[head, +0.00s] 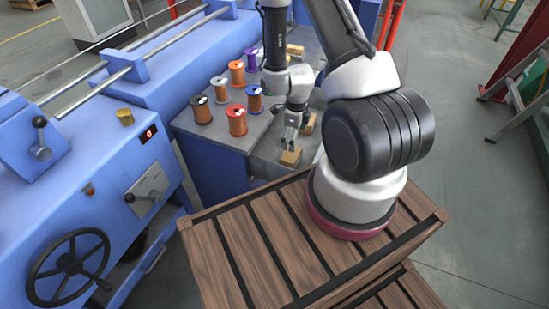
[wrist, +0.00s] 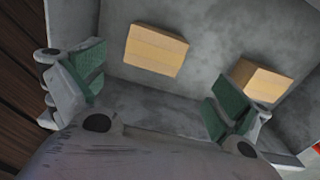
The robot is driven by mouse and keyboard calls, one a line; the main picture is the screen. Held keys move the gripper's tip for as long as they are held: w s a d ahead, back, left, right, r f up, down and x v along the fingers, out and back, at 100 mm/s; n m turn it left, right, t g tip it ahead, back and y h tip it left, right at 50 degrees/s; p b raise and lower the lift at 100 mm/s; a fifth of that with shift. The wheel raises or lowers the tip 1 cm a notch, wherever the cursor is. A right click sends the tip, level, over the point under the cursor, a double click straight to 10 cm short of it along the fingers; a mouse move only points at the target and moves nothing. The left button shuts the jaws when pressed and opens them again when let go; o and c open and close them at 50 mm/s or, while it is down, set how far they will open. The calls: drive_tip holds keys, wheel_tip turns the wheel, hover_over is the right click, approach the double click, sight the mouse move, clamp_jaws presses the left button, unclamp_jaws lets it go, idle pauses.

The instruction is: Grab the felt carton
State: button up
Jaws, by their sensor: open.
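Small tan cartons lie on the grey worktop; I cannot read any label that marks one as the felt carton. In the head view one carton (head: 290,158) sits just below my gripper (head: 291,138), one (head: 308,123) is to its right and one (head: 294,50) is farther back. In the wrist view my gripper (wrist: 157,88) is open and empty, with green pads. One carton (wrist: 156,50) lies ahead, between the two fingers' lines and apart from both. Another carton (wrist: 265,82) is partly hidden behind the right finger.
Several wire spools, among them an orange one (head: 237,120), stand on the worktop left of my arm. The blue machine (head: 110,165) with a handwheel (head: 68,268) is at left. A slatted wooden surface (head: 270,240) lies under my base. A ladder (head: 530,100) stands at right.

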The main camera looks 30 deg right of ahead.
sight(291, 153)
drive_tip(key=shift+m, duration=0.3)
drive_tip(key=f, duration=0.9)
drive_tip(key=shift+s+a, duration=0.15)
drive_tip(key=shift+a, duration=0.2)
drive_tip(key=shift+r, duration=0.1)
drive_tip(key=c, duration=1)
